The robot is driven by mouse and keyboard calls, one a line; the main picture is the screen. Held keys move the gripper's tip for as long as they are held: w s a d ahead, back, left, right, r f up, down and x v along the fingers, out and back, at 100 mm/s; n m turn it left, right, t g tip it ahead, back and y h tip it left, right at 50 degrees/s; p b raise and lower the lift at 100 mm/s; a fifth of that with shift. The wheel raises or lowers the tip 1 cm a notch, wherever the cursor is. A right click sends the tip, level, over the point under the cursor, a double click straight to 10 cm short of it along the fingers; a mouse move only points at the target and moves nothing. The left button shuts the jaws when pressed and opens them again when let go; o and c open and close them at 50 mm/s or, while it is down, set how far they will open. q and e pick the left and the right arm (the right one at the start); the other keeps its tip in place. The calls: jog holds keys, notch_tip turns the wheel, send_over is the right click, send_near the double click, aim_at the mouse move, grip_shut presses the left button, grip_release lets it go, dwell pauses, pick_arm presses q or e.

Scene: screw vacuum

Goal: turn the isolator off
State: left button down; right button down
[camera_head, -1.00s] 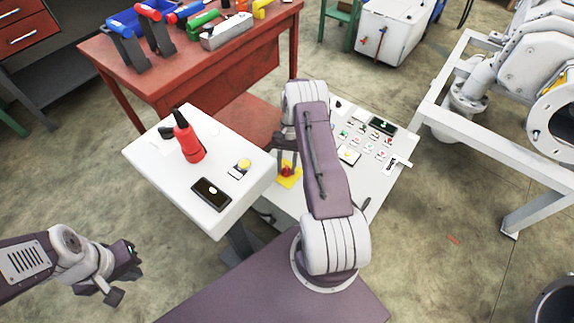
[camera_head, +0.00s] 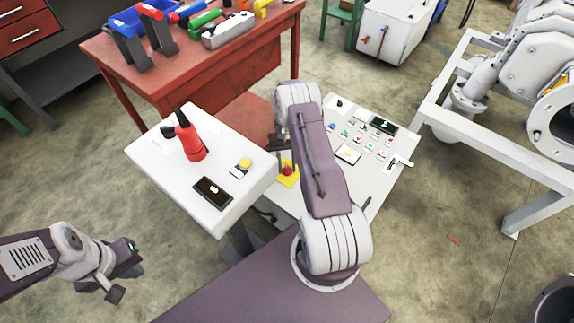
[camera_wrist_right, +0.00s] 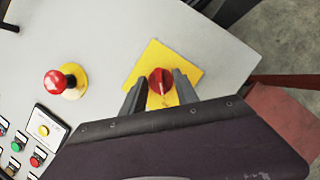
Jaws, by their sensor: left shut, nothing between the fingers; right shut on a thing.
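The isolator is a round red knob (camera_wrist_right: 161,81) with a lighter ridge, on a square yellow plate (camera_wrist_right: 188,60). In the head view the red knob (camera_head: 287,169) sits near the left edge of the grey control panel, partly covered by my right arm. My right gripper (camera_wrist_right: 160,84) has its two fingers on either side of the knob and is shut on it. In the head view my right gripper (camera_head: 284,152) is mostly hidden behind its own arm. My left gripper (camera_head: 126,274) is shut and empty, over the floor at lower left.
A red emergency-stop button (camera_wrist_right: 55,82) on a yellow base and several small buttons share the panel (camera_wrist_right: 110,40). A white stand (camera_head: 216,150) with a red and black tool (camera_head: 190,142) is left of the isolator. A red workbench (camera_head: 200,75) stands behind.

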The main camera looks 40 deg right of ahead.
jog(key=c, duration=1)
grip_release()
jog(key=shift+o, duration=0.2)
jog(key=p+v, duration=0.2)
jog(key=v, duration=0.7)
